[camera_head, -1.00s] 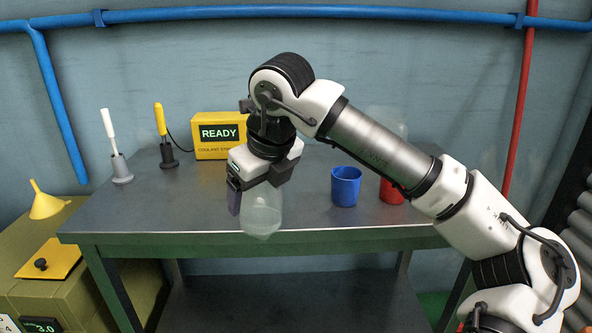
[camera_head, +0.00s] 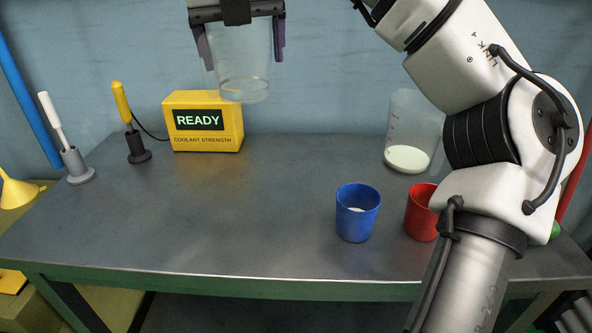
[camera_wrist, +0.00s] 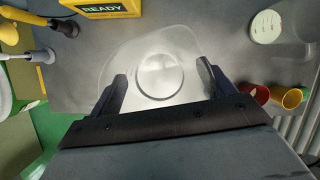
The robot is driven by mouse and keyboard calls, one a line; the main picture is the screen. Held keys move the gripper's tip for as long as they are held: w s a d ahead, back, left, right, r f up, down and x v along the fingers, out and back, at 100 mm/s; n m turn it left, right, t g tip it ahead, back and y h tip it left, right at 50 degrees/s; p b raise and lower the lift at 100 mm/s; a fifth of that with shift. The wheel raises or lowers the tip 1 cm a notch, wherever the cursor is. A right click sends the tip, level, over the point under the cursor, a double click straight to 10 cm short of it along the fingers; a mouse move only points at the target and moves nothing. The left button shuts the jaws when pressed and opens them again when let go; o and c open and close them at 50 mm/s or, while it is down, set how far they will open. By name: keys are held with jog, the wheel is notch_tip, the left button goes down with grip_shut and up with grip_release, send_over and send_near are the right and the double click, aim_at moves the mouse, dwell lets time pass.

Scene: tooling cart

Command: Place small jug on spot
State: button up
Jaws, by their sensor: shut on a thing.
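A clear, see-through jug (camera_head: 238,78) is held upright between the two dark fingers of my gripper (camera_head: 240,48), at the top of the head view. It looks raised above the table, and its base shows against the back wall. In the wrist view, the same jug (camera_wrist: 185,45) is seen from above between the fingers (camera_wrist: 162,80), with a pale round base. Whether it holds any liquid is hard to tell. I cannot make out a marked spot on the table.
On the grey table (camera_head: 230,220) stand a clear jug with white liquid (camera_head: 407,158), a blue cup (camera_head: 357,222) and a red cup (camera_head: 419,215), partly behind my arm. A yellow READY box (camera_head: 205,140) and two handled tools in holders (camera_head: 76,166) (camera_head: 137,148) stand left. The middle is clear.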

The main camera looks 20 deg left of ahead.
jog(key=shift+w+a+r, duration=0.1)
jog(key=shift+w+r, duration=0.05)
jog(key=shift+w+f+b, duration=0.1)
jog(key=shift+f+b, duration=0.2)
jog(key=shift+f, duration=0.05)
notch_tip(320, 180, down, 19)
jog(key=b, duration=0.6)
jog(key=shift+f+b, duration=0.15)
jog(key=shift+b, duration=0.15)
jog(key=o, duration=1)
jog(key=shift+o, duration=0.2)
